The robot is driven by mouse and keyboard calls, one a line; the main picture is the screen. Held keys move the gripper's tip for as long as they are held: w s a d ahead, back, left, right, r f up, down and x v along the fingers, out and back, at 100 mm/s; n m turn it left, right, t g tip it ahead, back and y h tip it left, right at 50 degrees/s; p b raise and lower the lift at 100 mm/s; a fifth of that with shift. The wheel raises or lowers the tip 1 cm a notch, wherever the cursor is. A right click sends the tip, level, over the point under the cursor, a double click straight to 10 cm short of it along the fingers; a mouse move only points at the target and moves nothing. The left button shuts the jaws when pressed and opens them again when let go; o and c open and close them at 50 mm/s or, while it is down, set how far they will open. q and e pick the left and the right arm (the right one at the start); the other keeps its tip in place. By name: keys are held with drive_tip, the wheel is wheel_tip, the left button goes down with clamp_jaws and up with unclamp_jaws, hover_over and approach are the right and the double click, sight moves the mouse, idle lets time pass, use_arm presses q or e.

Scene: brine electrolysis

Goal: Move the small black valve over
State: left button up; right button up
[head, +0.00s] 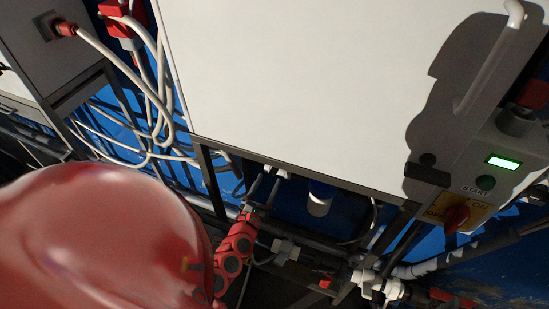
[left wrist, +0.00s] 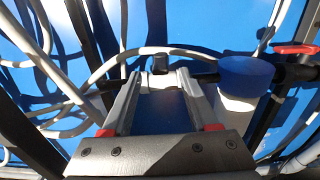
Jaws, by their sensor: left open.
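My left gripper (head: 264,186) reaches under the white cabinet in the head view, with its two pale fingers apart. In the left wrist view the left gripper (left wrist: 159,80) is open, and nothing is held between its fingers. A small black piece, which looks like the small black valve (left wrist: 160,63), sits on a dark horizontal pipe just beyond and between the fingertips. I cannot tell whether either finger touches it. I cannot make the valve out in the head view. My right gripper does not show.
A blue-capped white cylinder (left wrist: 245,78) stands close right of the fingers; a red handle (left wrist: 297,47) lies farther right. White hoses (left wrist: 75,85) loop at the left. The white cabinet (head: 300,90) hangs above the arm. A control panel (head: 480,185) with a lit green display is at right.

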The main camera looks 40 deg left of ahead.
use_arm(q)
drive_tip(key=b+v, duration=0.1)
drive_tip(key=v, duration=0.6)
idle(0.5)
